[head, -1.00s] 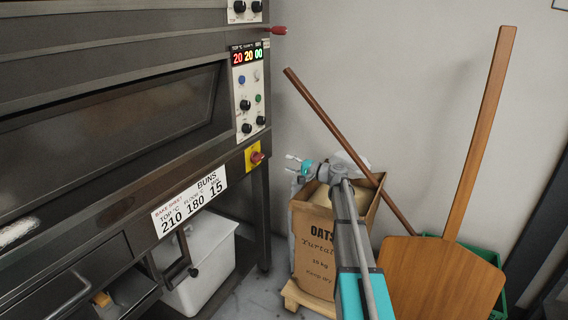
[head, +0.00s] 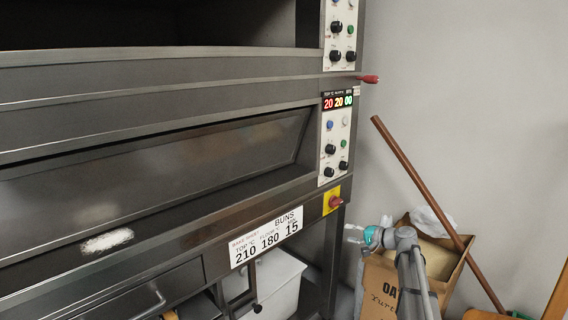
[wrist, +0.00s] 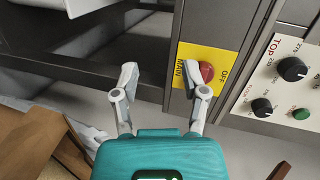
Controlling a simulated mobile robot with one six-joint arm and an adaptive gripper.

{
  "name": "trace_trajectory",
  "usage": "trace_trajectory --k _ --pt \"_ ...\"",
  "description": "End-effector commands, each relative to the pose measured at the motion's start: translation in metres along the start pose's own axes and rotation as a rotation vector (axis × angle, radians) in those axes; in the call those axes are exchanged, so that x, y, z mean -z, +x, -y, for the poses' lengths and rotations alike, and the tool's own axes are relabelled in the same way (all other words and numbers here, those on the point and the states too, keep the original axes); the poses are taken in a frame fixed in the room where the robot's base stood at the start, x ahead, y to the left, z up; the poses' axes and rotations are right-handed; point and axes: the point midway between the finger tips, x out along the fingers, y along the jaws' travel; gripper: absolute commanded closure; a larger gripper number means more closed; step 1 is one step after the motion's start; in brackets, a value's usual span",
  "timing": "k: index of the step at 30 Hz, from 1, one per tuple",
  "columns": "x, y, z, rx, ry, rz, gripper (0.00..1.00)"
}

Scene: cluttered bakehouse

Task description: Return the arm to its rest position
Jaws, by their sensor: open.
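My arm comes up from the bottom right of the head view. The red main switch (wrist: 206,72) on its yellow plate is just beyond the right fingertip in the wrist view; I cannot tell how far.
The deck oven (head: 150,151) fills the left, with a red handle (head: 369,79) sticking out. A white bin (head: 278,286) is under the oven. The upper right wall is bare.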

Motion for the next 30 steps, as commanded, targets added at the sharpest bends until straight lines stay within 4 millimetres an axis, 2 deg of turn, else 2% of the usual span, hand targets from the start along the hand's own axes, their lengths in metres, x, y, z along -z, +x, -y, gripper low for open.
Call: trace_trajectory --k 1,3,9,15,22,30 --pt "-0.026 0.004 -0.007 -0.054 -0.026 0.031 0.43" --pt "-0.054 0.009 -0.019 -0.134 -0.063 0.074 0.43" --pt "-0.126 0.010 -0.053 -0.366 -0.166 0.192 0.43" --pt "-0.190 -0.005 -0.087 -0.601 -0.266 0.300 0.43" --pt "-0.249 -0.038 -0.118 -0.871 -0.374 0.403 0.43" --pt "-0.282 -0.072 -0.136 -1.081 -0.450 0.464 0.43"
